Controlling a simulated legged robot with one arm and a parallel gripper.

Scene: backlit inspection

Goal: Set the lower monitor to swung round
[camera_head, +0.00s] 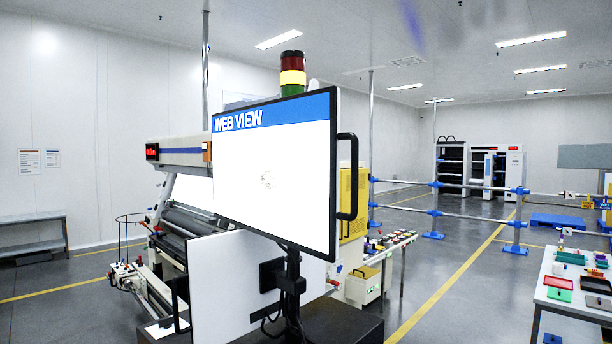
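The lower monitor (228,292) shows as a blank white panel below the upper monitor. A black bracket (271,275) on the side facing me joins it to a dark upright post (292,300), so this looks like its back. A dark, curved piece (175,303), perhaps a handle, shows at its left edge. The upper monitor (280,180), headed "WEB VIEW", covers the lower monitor's top. It has a black handle (349,178) on its right edge. My gripper is not in view.
A roller machine (190,220) stands behind and left. A signal tower (292,75) rises behind the upper monitor. A blue-jointed rail (455,187) runs at the right. A white table (555,290) with coloured trays stands front right. Grey floor is open between.

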